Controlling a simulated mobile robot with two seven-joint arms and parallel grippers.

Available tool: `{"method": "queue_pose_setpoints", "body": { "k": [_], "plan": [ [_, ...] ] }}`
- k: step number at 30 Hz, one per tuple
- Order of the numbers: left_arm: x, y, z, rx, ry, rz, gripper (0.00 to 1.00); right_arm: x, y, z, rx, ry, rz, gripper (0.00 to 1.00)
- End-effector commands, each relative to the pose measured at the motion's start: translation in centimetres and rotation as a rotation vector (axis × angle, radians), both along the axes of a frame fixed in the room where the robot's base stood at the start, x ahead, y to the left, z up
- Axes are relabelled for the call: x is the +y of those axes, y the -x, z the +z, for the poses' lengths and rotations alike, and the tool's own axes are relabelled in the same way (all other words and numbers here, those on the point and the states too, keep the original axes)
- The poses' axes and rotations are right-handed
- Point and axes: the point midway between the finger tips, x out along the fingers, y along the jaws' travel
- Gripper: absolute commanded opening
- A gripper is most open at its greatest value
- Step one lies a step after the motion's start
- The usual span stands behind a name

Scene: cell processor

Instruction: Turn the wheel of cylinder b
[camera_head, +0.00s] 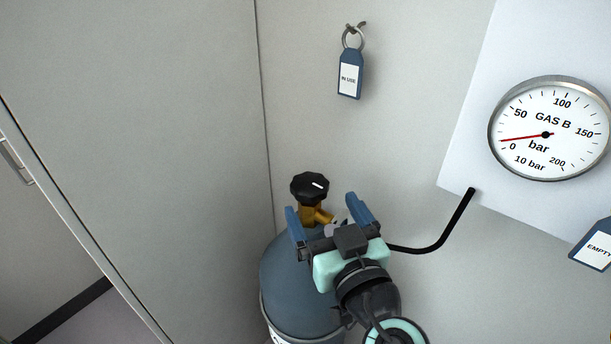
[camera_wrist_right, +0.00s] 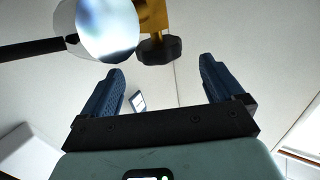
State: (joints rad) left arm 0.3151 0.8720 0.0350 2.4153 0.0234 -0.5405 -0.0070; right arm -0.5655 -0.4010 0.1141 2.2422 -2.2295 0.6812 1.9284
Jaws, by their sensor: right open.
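The black wheel (camera_head: 310,187) with a white mark tops the brass valve (camera_head: 313,214) of the blue-grey gas cylinder (camera_head: 285,275). My right gripper (camera_head: 325,208) is open, with its blue fingers near the valve and just below and right of the wheel. In the right wrist view the wheel (camera_wrist_right: 158,49) shows beyond the open fingers, apart from them, with brass (camera_wrist_right: 152,15) beside it. The gauge (camera_head: 545,135) reads "GAS B" and its needle points near 0. The gripper hides part of the cylinder top. My left gripper is not in view.
An "IN USE" tag (camera_head: 350,77) hangs on a wall hook above the wheel. An "EMPTY" tag (camera_head: 597,247) is at the right edge. A black hose (camera_head: 445,235) runs from the gauge panel (camera_head: 480,145) toward the valve. A wall stands close behind the cylinder.

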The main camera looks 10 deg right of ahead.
Motion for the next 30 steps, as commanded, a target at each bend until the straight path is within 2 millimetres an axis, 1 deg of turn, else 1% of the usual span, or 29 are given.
{"method": "queue_pose_setpoints", "body": {
  "k": [1,6,9,12,18,26,27,29,30],
  "plan": [
    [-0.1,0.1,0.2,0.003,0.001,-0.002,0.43,0.1,-1.3,-0.2,0.005,0.003,-0.003,0.94],
    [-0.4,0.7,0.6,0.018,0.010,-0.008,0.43,0.4,-4.9,0.0,0.004,0.002,-0.001,0.94],
    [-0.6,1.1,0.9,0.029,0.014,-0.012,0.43,0.4,-6.6,-0.1,0.004,0.003,-0.002,0.94],
    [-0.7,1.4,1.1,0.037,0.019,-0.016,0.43,0.6,-7.8,0.0,0.003,0.002,0.000,0.94],
    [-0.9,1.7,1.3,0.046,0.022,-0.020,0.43,0.6,-9.0,0.0,0.001,0.002,-0.001,0.94],
    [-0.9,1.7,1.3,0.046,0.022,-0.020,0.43,0.6,-9.0,-0.1,0.001,0.001,-0.001,0.94],
    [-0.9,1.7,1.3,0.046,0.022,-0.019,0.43,0.6,-9.0,-0.1,0.001,0.001,-0.001,0.81],
    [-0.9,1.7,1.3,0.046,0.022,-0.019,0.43,0.6,-9.0,-0.1,0.001,0.001,-0.001,0.62],
    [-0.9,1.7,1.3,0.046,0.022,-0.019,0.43,0.6,-9.0,-0.1,0.001,0.001,-0.001,0.49]
  ]
}}
